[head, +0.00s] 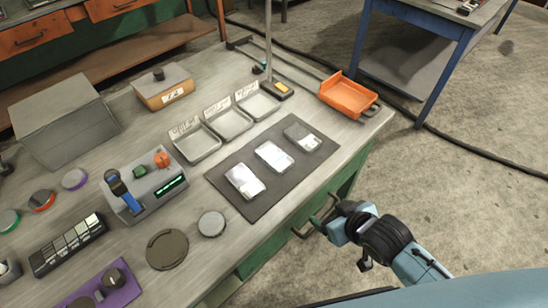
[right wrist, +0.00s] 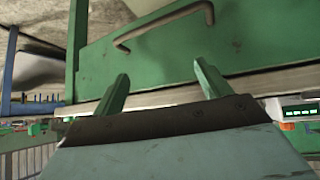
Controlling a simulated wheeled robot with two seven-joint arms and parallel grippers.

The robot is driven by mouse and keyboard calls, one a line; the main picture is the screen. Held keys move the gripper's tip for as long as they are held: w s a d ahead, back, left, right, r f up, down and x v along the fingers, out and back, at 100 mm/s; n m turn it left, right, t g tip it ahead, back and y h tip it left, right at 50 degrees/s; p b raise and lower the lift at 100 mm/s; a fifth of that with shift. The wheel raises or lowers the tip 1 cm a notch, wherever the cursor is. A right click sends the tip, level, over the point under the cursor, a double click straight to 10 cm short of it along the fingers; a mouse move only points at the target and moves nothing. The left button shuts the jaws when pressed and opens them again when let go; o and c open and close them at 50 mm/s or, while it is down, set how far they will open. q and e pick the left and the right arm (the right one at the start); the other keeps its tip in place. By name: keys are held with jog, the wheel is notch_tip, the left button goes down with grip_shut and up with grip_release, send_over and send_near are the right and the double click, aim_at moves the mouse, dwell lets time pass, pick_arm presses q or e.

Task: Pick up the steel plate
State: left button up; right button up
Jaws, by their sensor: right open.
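Three metal plates lie in a row on a dark mat (head: 224,183) on the workbench: a shiny left one (head: 244,181), a shiny middle one (head: 273,156) and a duller grey right one (head: 301,136). I cannot tell by look which is the steel one. My right gripper (head: 322,224) is off the bench's front edge, apart from the plates. In the right wrist view its two green fingers (right wrist: 163,85) stand apart with nothing between them. My left gripper is not in view.
A green drawer front with a handle (right wrist: 165,26) faces my right gripper. Behind the mat are three labelled trays (head: 197,147) and a thin upright post (head: 268,45). An orange bin (head: 347,96) stands at the right corner. A grey device (head: 146,190) is left of the mat.

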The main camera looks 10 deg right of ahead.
notch_tip(320, 180, up, 7)
jog(key=w+a+n+t+y, duration=0.1)
jog(key=w+a+t+y, duration=0.1)
jog(key=a, duration=0.1)
jog(key=n+t+y+b, duration=0.1)
jog(key=n+y, duration=0.1)
jog(key=y, duration=0.1)
send_near(273, 155)
jog(key=shift+w+a+f, duration=0.3)
jog(key=shift+w+f, duration=0.35)
jog(key=shift+f, duration=0.15)
jog(key=shift+r+b+x, duration=0.1)
jog(key=shift+b+x, duration=0.2)
jog(key=shift+x, duration=1.05)
jog(key=shift+r+b+x, duration=0.15)
jog(key=shift+b+x, duration=0.1)
jog(key=shift+x, duration=1.1)
jog(key=shift+a, duration=0.1)
jog(key=shift+c, duration=0.2)
jog(key=c, duration=1.4)
jog(key=shift+r, duration=0.2)
jog(key=shift+c, duration=0.4)
